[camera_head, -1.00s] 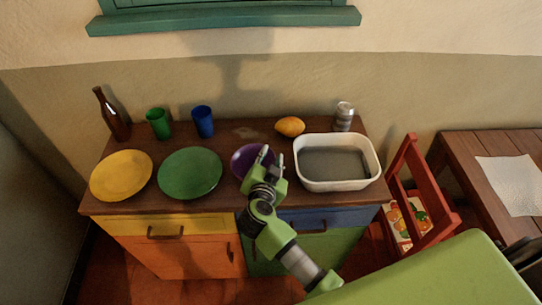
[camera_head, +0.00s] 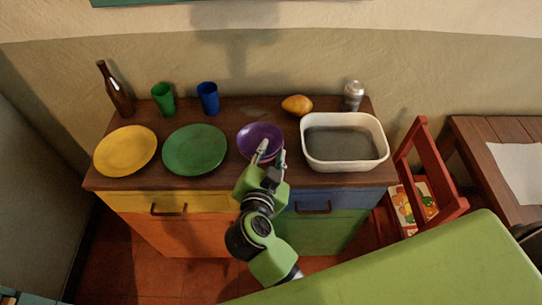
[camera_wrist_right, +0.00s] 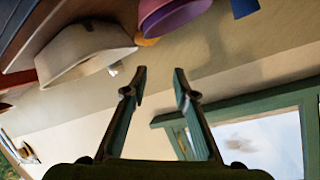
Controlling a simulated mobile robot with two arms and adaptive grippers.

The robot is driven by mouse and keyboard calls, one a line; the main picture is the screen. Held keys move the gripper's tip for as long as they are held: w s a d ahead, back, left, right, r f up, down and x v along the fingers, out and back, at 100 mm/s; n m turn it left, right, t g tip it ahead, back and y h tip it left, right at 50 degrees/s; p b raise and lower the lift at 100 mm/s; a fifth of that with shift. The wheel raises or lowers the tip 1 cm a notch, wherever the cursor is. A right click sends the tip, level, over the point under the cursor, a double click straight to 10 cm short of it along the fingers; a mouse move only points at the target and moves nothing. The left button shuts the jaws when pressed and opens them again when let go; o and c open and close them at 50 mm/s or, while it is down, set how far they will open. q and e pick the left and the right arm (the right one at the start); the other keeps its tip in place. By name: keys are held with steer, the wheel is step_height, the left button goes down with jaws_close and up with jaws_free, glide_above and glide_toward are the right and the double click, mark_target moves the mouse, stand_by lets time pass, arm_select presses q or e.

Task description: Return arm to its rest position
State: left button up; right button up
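In that view the purple bowl (camera_wrist_right: 172,14) shows at the top and the white basin (camera_wrist_right: 85,52) at the upper left. My right arm reaches up from the bottom of the head view, fingers pointing toward the wall. My left gripper is not seen in either view.
The cabinet top holds a yellow plate (camera_head: 125,150), a green plate (camera_head: 194,149), a bottle (camera_head: 117,92), green cup (camera_head: 163,99), blue cup (camera_head: 208,98), orange fruit (camera_head: 297,105), metal shaker (camera_head: 353,95) and white basin (camera_head: 345,163). A red chair (camera_head: 432,180) stands right, beside a wooden table (camera_head: 480,140).

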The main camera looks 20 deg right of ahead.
steer(key=shift+s+a+r, duration=0.15)
steer(key=shift+s+a, duration=0.05)
steer(key=shift+s, duration=0.15)
stand_by(0.3)
